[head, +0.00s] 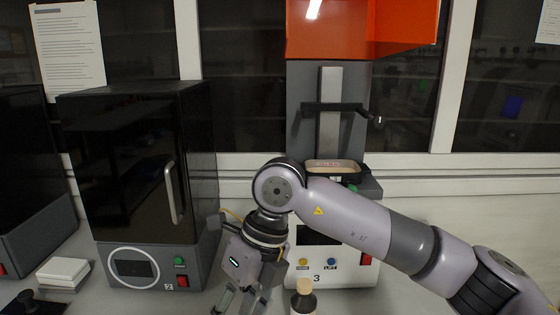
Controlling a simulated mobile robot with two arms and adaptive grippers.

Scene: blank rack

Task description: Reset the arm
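My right arm comes in from the right and reaches across the front of machine 3 (345,272). Its gripper (242,298) points down near the bottom edge of the head view, between machine 2 and machine 3. The fingers look spread apart, with nothing visible between them; the lowest part of the tips is close to the frame edge. A dark bottle with a cream cap (304,287) stands just right of the gripper, apart from it as far as I can see. My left gripper is not in view.
Machine 2 (139,170), a black cabinet with a handle, stands left of the gripper. Machine 3 has an orange top (362,28) and a tray (333,166) behind my arm. White pads (63,270) lie at the left. Another dark machine (30,180) stands far left.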

